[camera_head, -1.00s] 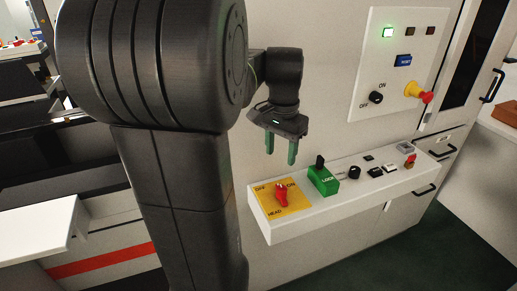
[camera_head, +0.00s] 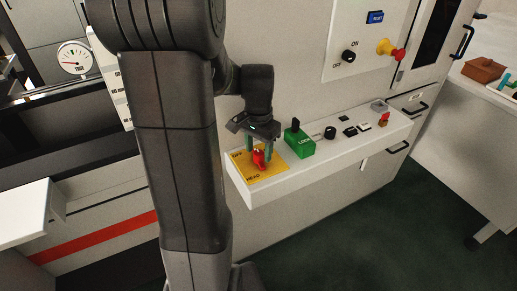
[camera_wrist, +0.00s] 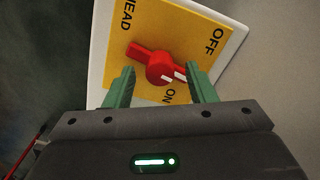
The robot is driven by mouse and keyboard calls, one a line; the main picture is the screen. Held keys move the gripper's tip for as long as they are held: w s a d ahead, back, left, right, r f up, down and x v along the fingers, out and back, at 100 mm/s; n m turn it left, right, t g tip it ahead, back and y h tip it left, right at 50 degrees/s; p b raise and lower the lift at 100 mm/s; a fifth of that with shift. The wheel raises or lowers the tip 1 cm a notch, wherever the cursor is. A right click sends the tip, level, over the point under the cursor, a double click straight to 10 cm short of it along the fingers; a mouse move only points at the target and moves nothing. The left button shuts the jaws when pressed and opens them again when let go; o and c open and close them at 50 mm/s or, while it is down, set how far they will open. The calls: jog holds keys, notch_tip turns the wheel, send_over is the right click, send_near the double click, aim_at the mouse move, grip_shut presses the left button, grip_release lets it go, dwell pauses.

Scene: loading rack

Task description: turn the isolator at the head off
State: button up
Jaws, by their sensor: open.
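The head isolator is a red rotary handle (camera_head: 259,159) on a yellow plate (camera_head: 268,173) marked OFF, ON and HEAD, at the left end of the white ledge. In the wrist view the red handle (camera_wrist: 158,66) lies slantwise, with white marks on its lower-right part, between the OFF and ON labels. My gripper (camera_head: 262,150) points down over it, fingers open. In the wrist view the green fingers of my gripper (camera_wrist: 161,72) stand on either side of the handle, with gaps visible. Whether the tips are down to handle height is unclear. In the head view the ON label is hidden.
A green LOCK block (camera_head: 300,145) with a black key-like top stands just right of the plate. Black knobs and switches (camera_head: 350,131) continue along the white ledge (camera_head: 300,172). A wall panel above has an ON/OFF knob (camera_head: 348,57) and a red emergency button (camera_head: 398,54).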

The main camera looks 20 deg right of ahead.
aim_at(259, 152)
jog(key=shift+f, duration=0.2)
jog(key=shift+c, duration=0.2)
jog(key=c, duration=0.9)
jog(key=shift+n, duration=0.9)
jog(key=o, duration=0.9)
jog(key=shift+o, duration=0.2)
notch_tip(259, 152, up, 14)
